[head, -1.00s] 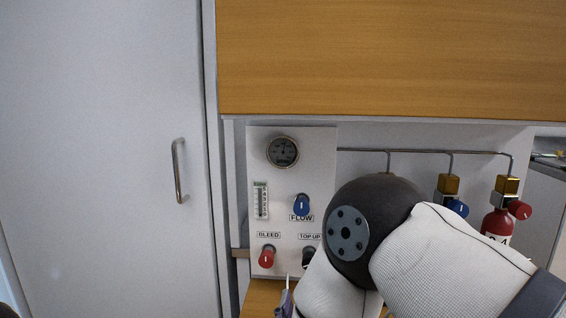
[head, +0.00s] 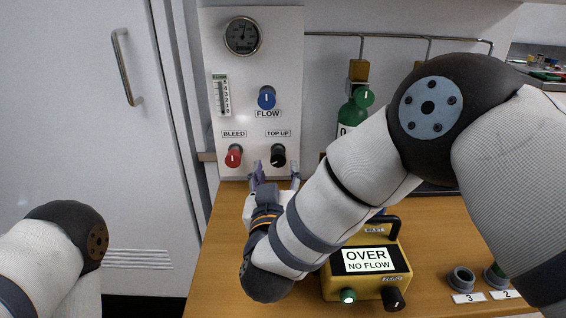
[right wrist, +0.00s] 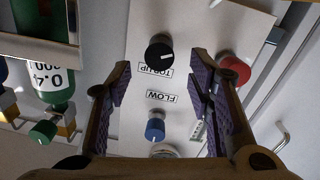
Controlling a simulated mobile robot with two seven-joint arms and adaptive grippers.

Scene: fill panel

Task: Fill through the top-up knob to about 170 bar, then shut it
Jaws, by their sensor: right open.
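The black TOP UP knob (head: 278,155) is at the lower right of the white panel (head: 290,60), and it also shows in the right wrist view (right wrist: 159,54). My right gripper (head: 277,175) is open just below and in front of that knob. In the right wrist view the knob shows between the open fingers (right wrist: 158,78), with no contact visible. The round gauge (head: 242,36) is at the panel top; its needle is too small to read surely. My left arm shows at lower left, but its gripper is out of view.
A red BLEED knob (head: 234,156) is left of TOP UP, and a blue FLOW knob (head: 267,98) is above. A yellow box (head: 362,285) on the wooden bench (head: 222,270) reads "OVER NO FLOW". A green bottle (head: 350,115) stands right of the panel.

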